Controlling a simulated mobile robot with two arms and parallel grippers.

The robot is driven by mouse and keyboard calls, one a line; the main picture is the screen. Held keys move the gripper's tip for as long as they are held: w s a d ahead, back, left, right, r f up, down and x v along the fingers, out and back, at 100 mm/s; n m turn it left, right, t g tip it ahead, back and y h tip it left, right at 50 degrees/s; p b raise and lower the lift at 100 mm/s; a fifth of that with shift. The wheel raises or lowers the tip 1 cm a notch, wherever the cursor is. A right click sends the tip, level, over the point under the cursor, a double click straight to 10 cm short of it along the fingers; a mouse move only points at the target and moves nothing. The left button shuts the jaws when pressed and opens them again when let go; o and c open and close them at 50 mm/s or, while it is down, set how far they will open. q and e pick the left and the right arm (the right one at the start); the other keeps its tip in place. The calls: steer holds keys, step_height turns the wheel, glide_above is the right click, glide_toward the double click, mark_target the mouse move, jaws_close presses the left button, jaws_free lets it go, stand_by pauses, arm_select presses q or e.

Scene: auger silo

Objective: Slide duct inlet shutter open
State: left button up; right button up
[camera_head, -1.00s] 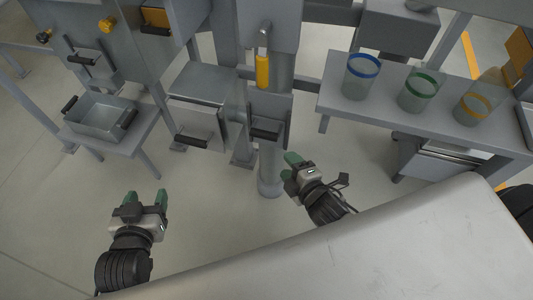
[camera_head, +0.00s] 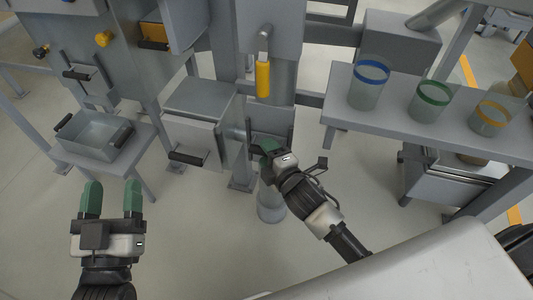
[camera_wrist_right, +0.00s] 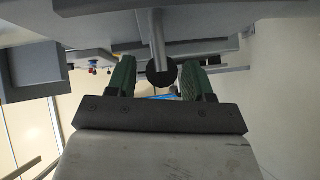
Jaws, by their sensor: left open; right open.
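The duct inlet shutter looks to be the grey plate (camera_head: 278,120) on the column at the centre of the head view. Its black bar handle is mostly hidden behind my right gripper (camera_head: 268,148). In the right wrist view a black bar handle (camera_wrist_right: 162,74) shows end-on with a grey stem, between the two green fingers of the open right gripper (camera_wrist_right: 160,88). I cannot tell whether the fingers touch it. My left gripper (camera_head: 111,195) is open and empty at the lower left, apart from everything.
A yellow-handled lever (camera_head: 263,80) hangs above the plate. A grey box with a black handle (camera_head: 188,158) is just left. A metal tray (camera_head: 92,150) stands on a stand further left. Banded jars (camera_head: 368,90) stand on the right shelf (camera_head: 400,122).

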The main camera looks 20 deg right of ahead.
arm_select(q)
steer(key=shift+s+r, duration=0.15)
steer(key=shift+r, duration=0.2)
arm_select(e)
steer(key=shift+w+a, duration=0.1)
steer(key=shift+w, duration=0.3)
jaws_close()
